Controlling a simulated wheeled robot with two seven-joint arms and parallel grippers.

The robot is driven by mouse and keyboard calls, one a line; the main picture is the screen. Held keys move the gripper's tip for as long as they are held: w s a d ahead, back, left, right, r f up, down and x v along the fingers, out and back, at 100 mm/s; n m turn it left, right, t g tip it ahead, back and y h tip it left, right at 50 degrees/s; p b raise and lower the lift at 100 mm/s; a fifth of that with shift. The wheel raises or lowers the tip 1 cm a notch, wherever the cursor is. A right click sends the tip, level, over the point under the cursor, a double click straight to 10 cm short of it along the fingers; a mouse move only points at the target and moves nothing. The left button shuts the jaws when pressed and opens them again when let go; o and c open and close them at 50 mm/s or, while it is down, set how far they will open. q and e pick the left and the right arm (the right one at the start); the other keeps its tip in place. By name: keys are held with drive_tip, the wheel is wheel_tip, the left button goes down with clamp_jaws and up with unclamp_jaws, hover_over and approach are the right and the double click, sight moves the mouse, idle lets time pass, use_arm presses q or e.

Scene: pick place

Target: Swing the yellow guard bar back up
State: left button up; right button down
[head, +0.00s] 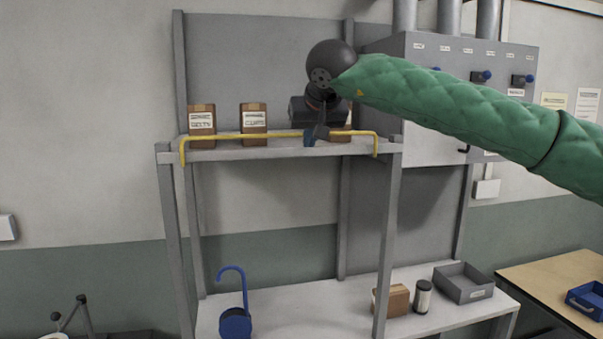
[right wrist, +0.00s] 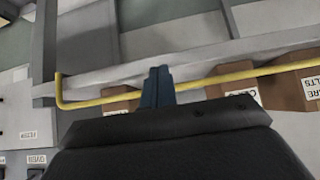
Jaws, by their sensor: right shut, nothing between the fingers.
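The yellow guard bar (head: 225,136) runs along the front of the upper shelf (head: 225,155) in the head view, its long part a little above the shelf edge and both ends bent down. In the right wrist view the bar (right wrist: 215,79) crosses the picture, with its bent end at the left. My right gripper (head: 315,135) is shut and empty at the bar, right of its middle. In the right wrist view its blue fingers (right wrist: 158,80) cover a short stretch of the bar. I cannot tell whether they touch it. My left gripper is out of view.
Cardboard boxes (head: 201,122) (head: 254,122) stand on the upper shelf behind the bar; another is partly hidden by my gripper. A grey control panel (head: 430,100) is at the right. Below are a blue hooked object (head: 235,323), a box (head: 391,300) and a grey tray (head: 463,284).

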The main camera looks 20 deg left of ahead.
drive_tip(key=s+d+r+b, duration=0.1)
drive_tip(key=s+d+b, duration=0.3)
drive_tip(key=s, duration=0.4)
drive_tip(key=shift+d, duration=0.65)
